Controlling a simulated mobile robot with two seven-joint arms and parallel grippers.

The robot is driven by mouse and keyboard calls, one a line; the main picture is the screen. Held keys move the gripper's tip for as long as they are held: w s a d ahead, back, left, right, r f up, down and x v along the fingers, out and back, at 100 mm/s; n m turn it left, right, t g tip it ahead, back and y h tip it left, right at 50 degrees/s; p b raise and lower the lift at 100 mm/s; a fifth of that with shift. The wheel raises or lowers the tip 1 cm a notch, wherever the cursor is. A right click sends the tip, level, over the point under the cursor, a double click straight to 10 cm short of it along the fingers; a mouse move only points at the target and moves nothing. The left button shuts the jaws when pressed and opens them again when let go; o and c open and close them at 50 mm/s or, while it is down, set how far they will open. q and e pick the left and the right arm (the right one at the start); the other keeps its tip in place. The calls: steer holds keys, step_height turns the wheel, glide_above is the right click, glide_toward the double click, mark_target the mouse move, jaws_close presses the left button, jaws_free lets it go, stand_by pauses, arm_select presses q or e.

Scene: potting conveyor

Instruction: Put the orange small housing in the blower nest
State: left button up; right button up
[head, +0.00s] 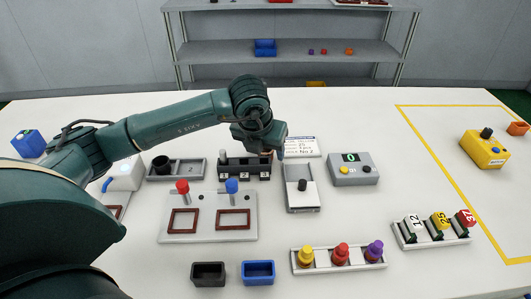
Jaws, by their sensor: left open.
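My left gripper (265,152) reaches in from the left and points down over the right end of a black rack (232,171) with numbered slots. It is open; its fingertips are mostly hidden behind its own wrist. A small orange-brown patch (265,155) shows right under it, perhaps the orange small housing, too covered to tell. A white unit with a blue nozzle (125,174) stands at the left, beside a partly hidden plate with a red-brown frame (116,212); this looks like the blower and its nest. My right gripper is out of view.
A plate with two red-brown frames (207,238) and red and blue knobs stands in front of the rack. A slide fixture (302,203) and grey counter box (353,170) stand to its right. Black (208,273) and blue (258,273) bins are in front.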

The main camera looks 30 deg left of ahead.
arm_select(q)
steer(key=c, duration=1.1)
